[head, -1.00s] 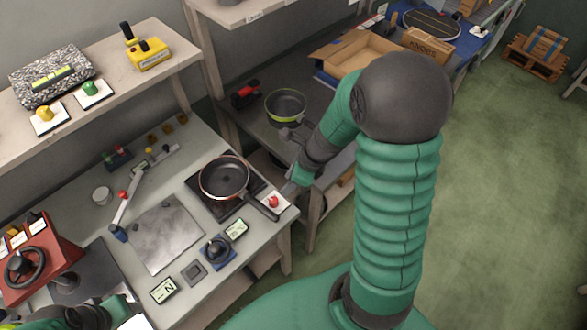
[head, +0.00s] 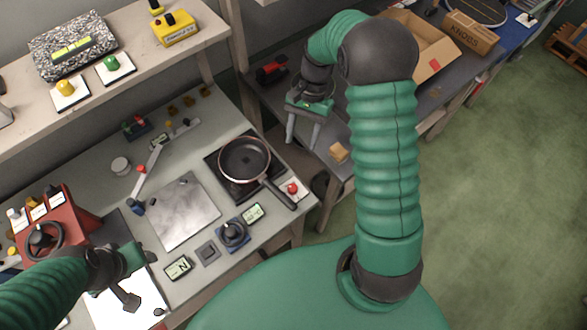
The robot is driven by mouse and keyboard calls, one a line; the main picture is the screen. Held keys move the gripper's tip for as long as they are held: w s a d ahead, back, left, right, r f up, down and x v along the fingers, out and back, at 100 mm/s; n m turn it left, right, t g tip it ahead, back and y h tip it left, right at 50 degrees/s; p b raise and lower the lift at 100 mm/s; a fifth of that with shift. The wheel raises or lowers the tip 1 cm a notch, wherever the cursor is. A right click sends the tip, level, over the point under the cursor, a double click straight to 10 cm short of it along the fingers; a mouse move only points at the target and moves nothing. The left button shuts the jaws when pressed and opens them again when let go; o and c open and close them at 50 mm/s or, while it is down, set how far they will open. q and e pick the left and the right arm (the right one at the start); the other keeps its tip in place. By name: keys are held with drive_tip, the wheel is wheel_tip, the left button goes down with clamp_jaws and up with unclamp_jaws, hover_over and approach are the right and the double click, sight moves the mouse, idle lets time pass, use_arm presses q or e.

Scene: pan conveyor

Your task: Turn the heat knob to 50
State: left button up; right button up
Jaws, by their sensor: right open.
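A black round knob (head: 233,232) on a blue base stands at the front of the grey table, with a small display (head: 252,213) beside it; its digits are too small to read surely. A red knob or button (head: 292,188) on a white plate is right of the frying pan (head: 244,160). I cannot tell by label which one is the heat knob. My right gripper (head: 303,136) is open and empty, fingers down, beyond and right of the pan, apart from both controls. My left gripper (head: 138,282) is over the table's front left, near a white panel; its jaws are unclear.
The pan sits on a dark hot plate, its handle toward the red control. A metal plate (head: 183,211) and a second display (head: 178,267) lie left. A red box with a wheel (head: 42,240) stands far left. A shelf (head: 135,92) overhangs the back.

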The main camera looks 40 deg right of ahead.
drive_tip(key=p, duration=0.1)
hover_over(293, 186)
drive_tip(key=f, duration=1)
drive_tip(key=shift+w+d+f, duration=0.1)
drive_tip(key=shift+w+f, duration=0.25)
drive_tip(key=shift+w, duration=0.05)
drive_tip(key=f, duration=0.3)
drive_tip(key=shift+s+d+f, duration=0.3)
drive_tip(key=shift+f, duration=0.1)
drive_tip(key=shift+s+d+f, duration=0.1)
drive_tip(key=shift+s, duration=0.15)
drive_tip(key=shift+w+a, duration=0.15)
drive_tip(key=shift+a, duration=0.3)
drive_tip(key=shift+c, duration=0.5)
drive_tip(key=shift+a, duration=0.3)
drive_tip(key=c, duration=0.5)
drive_tip(key=shift+d, duration=0.2)
clamp_jaws()
drive_tip(key=shift+d, duration=0.3)
use_arm(q)
drive_tip(key=shift+s+a+r, duration=0.2)
drive_tip(key=shift+s+r, duration=0.5)
drive_tip(key=shift+r, duration=0.35)
